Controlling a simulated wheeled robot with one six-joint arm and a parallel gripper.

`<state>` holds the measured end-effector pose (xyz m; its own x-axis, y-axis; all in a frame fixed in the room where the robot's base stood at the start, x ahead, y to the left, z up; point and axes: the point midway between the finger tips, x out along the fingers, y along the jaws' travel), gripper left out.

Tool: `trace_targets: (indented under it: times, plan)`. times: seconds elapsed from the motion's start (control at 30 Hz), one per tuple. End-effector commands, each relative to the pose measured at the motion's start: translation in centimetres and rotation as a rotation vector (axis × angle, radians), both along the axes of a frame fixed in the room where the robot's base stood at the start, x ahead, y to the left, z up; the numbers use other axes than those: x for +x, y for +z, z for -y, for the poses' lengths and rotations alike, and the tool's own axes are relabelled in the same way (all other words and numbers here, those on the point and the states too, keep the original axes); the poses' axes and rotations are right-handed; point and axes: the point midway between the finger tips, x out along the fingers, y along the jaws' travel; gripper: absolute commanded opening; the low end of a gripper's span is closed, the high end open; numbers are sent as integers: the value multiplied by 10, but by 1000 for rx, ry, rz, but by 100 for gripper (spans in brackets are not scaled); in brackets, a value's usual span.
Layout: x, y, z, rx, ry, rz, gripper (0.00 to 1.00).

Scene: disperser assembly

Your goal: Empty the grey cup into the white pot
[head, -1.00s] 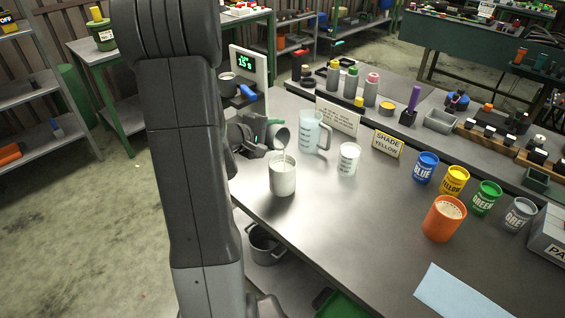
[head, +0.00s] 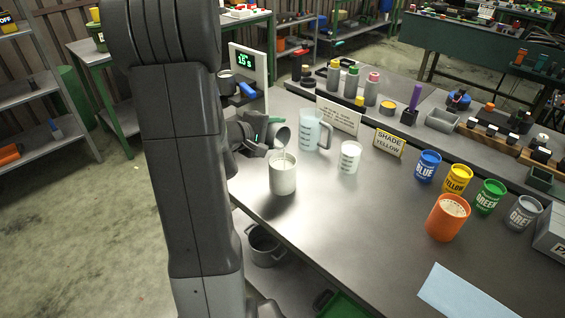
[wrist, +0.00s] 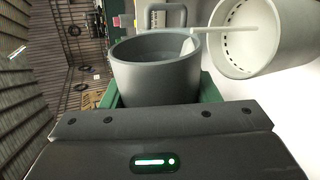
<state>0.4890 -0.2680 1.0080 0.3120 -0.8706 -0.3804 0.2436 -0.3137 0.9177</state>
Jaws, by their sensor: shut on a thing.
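My gripper (head: 262,134) is shut on the grey cup (head: 281,134) and holds it tilted to the right above the white pot. The white pot (head: 283,176) stands upright on the bench near its left edge. A thin white stream (head: 285,156) runs from the cup's lip down into the pot. In the wrist view the grey cup (wrist: 155,82) sits between the green fingers, and the stream leaves its rim toward the white pot (wrist: 285,62). I cannot tell how much is left in the cup.
A clear jug (head: 313,130) and a white measuring beaker (head: 349,158) stand just behind and right of the pot. Blue (head: 427,167), yellow, green and grey paint cans and an orange pot (head: 447,218) are further right. The bench front between is clear.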

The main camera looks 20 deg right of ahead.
Motion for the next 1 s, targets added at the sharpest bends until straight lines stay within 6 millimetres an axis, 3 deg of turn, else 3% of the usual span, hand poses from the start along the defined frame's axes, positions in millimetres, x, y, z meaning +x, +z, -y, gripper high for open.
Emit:
trace_targets:
  times: [1.0]
  plan:
    - [-1,-4,1,24,0,59,28]
